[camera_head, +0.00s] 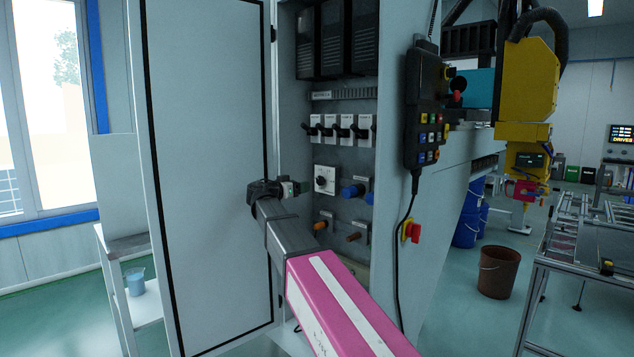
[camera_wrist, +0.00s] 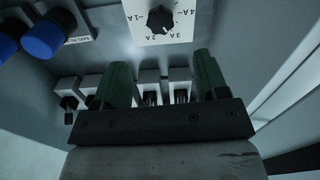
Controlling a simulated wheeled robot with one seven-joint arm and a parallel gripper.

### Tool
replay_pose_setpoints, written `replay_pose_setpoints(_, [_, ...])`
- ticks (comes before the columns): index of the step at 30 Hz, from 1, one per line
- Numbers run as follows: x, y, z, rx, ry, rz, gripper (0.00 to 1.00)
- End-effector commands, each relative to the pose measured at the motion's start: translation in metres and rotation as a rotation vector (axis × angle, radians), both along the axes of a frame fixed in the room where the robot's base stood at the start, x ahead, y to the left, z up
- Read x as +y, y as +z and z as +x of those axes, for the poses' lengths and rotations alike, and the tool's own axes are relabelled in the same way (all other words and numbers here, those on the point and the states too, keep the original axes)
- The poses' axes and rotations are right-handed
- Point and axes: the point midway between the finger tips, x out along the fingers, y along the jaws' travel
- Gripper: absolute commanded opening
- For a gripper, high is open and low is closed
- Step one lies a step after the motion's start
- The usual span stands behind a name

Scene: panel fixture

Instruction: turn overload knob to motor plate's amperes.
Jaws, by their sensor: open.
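The overload knob (camera_head: 322,183) is a small black dial on a white plate inside the open cabinet. In the wrist view the knob (camera_wrist: 160,19) is at the top, with 1A, 2A, 3A and 4A marked around it. Which mark it points to is hard to tell. My gripper (camera_head: 302,187) is just left of the knob plate in the head view. In the wrist view my gripper (camera_wrist: 165,78) has its green fingers spread apart with nothing between them, clear of the knob. I cannot make out a readable motor plate.
Blue connectors (camera_head: 353,190) sit right of the knob, and a row of switches (camera_head: 342,130) is above it. Orange and brown plugs (camera_head: 353,237) stick out below. The open cabinet door (camera_head: 210,150) stands to the left. A black pendant (camera_head: 425,110) hangs on the cabinet's right side.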

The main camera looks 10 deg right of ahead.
Motion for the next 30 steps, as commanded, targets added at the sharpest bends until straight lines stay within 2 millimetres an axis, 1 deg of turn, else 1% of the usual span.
replay_pose_setpoints(1, [0.0,0.004,0.002,-0.009,0.0,-0.004,0.67])
replay_pose_setpoints(5, [-0.01,0.004,0.008,-0.01,-0.003,-0.004,0.67])
replay_pose_setpoints(8, [-0.021,0.004,0.017,-0.01,-0.002,-0.003,0.67])
replay_pose_setpoints(15, [-0.057,0.003,0.043,-0.008,-0.004,-0.002,0.67])
replay_pose_setpoints(21, [-0.078,0.003,0.058,-0.007,-0.003,-0.003,0.67])
replay_pose_setpoints(25, [-0.084,0.003,0.062,-0.007,0.0,-0.003,0.67])
replay_pose_setpoints(30, [-0.087,0.003,0.064,-0.007,0.001,-0.003,0.67])
